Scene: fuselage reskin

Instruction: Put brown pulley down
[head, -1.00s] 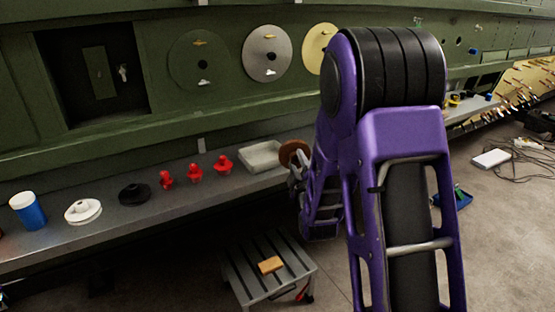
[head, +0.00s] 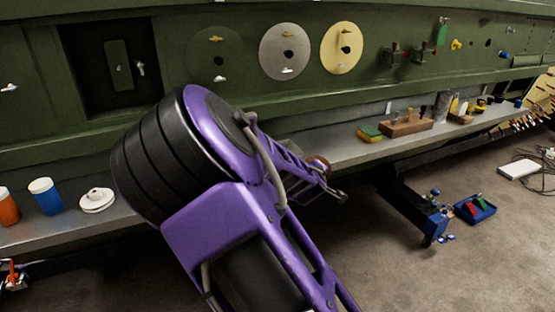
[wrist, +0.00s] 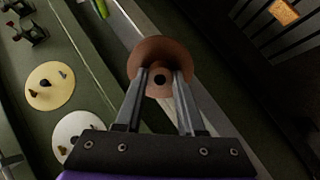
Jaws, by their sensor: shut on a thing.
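The brown pulley (wrist: 160,52) is a round disc with a dark centre hole. In the wrist view my gripper (wrist: 162,78) is shut on it, with the two fingers on either side of its hub. In the head view the pulley (head: 320,164) shows only as a small brown piece beyond my purple arm, near the front edge of the grey shelf (head: 352,152). My gripper (head: 335,188) is mostly edge-on there. In the wrist view the shelf (wrist: 207,118) runs behind the pulley. I cannot tell whether the pulley touches it.
A white pulley (head: 97,200), a blue jar (head: 45,195) and an orange jar (head: 7,207) stand at the shelf's left. A sponge (head: 369,133) and a wooden block with tools (head: 405,127) stand right of my gripper. The shelf before the sponge is bare.

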